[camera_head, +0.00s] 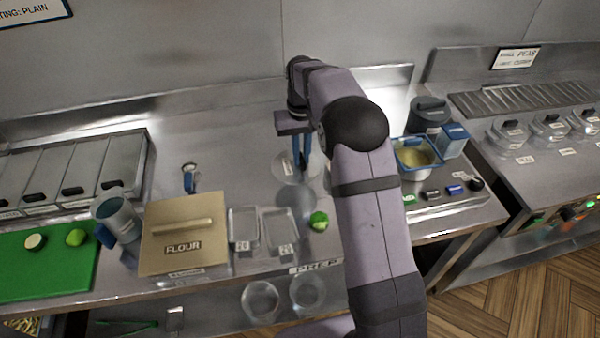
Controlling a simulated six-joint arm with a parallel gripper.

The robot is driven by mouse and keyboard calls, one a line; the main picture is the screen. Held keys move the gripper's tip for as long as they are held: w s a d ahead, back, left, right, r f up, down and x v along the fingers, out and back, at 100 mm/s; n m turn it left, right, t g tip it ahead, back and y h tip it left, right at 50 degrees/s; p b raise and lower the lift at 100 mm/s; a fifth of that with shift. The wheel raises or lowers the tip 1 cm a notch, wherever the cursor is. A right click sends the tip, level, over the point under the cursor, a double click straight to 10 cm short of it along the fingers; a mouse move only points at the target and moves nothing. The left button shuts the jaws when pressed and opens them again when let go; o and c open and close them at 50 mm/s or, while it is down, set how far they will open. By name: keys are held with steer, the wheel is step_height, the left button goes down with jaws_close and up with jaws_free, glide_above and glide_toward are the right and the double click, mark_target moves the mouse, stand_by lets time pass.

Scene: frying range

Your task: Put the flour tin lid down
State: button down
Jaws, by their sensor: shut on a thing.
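The tan square flour tin (160,262), marked FLOUR, stands at the front of the steel counter. Its flat tan top, the lid (200,207) with a raised bar handle, appears to sit on it. My gripper (302,170) is to the right of and behind the tin, apart from it. Its blue fingers point down and are shut on a round, clear, lid-like disc (283,170) with a small label. The exact grip point is hard to see, and I cannot tell whether the disc touches the counter.
Two small clear trays (244,228) and a green round item (319,221) lie in front of my gripper. A grey jug (117,217) stands left of the tin. A green board (45,270) is further left. Bare counter shows behind the tin.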

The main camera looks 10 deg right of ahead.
mark_target(301, 171)
steer(key=shift+f+p, duration=1.05)
steer(key=shift+f, duration=2.4)
steer(key=c, duration=1.8)
jaws_free()
steer(key=shift+f, duration=0.15)
steer(key=shift+o, duration=0.2)
step_height(301, 171, up, 12)
steer(key=b, duration=0.3)
steer(key=shift+r, duration=0.2)
steer(key=shift+s, duration=0.15)
